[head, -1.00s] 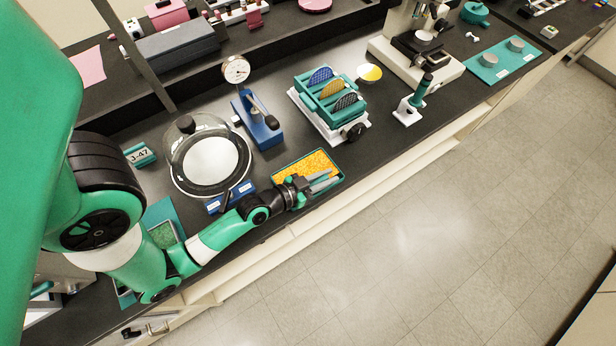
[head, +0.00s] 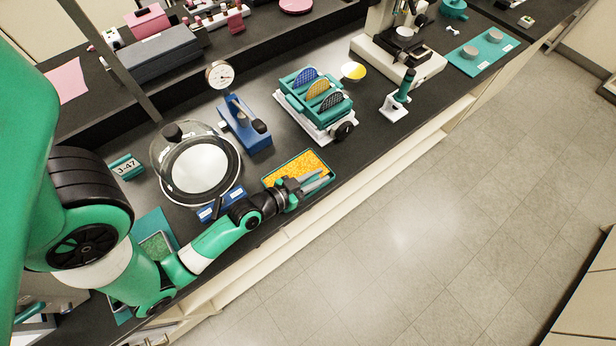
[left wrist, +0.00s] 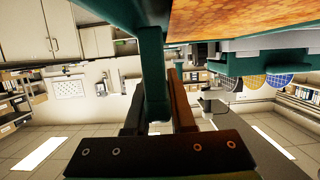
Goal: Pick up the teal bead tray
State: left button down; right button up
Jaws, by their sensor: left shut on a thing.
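The teal bead tray (head: 321,160) is a shallow rectangular tray filled with orange-yellow beads (head: 292,168), near the front edge of the dark bench in the head view. My left gripper (head: 322,179) reaches over its front side, with its fingers at the tray's front right. In the left wrist view, the fingers (left wrist: 155,112) are closed on a teal part of the tray (left wrist: 151,72), and the orange beads show at the top right. The tray looks level; whether it touches the bench is unclear. My right gripper is not in view.
A round glass-lidded vessel (head: 168,172) and blue blocks (head: 222,203) stand left of the tray. A blue dial gauge stand (head: 250,130) and a teal rack of discs (head: 300,104) are behind it. A teal-handled tool stand (head: 396,106) is to the right.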

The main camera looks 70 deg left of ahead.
pick_arm(q)
notch_tip(320, 180, up, 10)
jog(key=p, duration=0.4)
jog(key=c, duration=1.3)
grip_release()
grip_shut()
